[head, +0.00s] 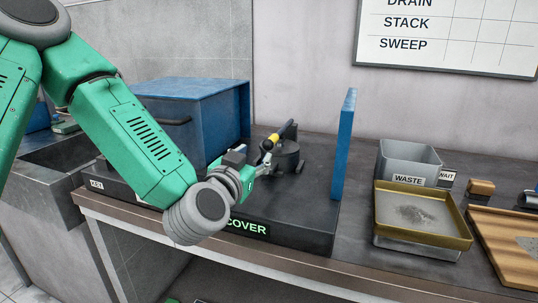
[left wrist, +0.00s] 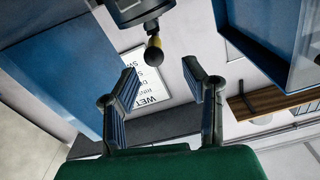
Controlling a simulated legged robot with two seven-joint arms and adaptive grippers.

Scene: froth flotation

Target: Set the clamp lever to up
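The clamp lever (head: 270,142) has a yellow grip and slants beside a dark round clamp body (head: 287,157) on the black bench base. My left gripper (head: 264,163) is close to the lever in the head view, and its fingers are small and partly hidden there. In the left wrist view, the left gripper (left wrist: 159,70) has its two fingers spread apart with nothing between them. The lever's yellow grip (left wrist: 154,48) shows just beyond the fingertips, roughly in line with the gap. Whether a finger touches it I cannot tell. My right gripper is not in view.
A blue box (head: 200,105) stands behind my left arm. A blue upright panel (head: 344,145) rises right of the clamp. A grey WASTE bin (head: 408,160), a yellow-rimmed tray (head: 423,212) and a wooden board (head: 507,245) sit farther right. A COVER label (head: 247,228) is on the base's front.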

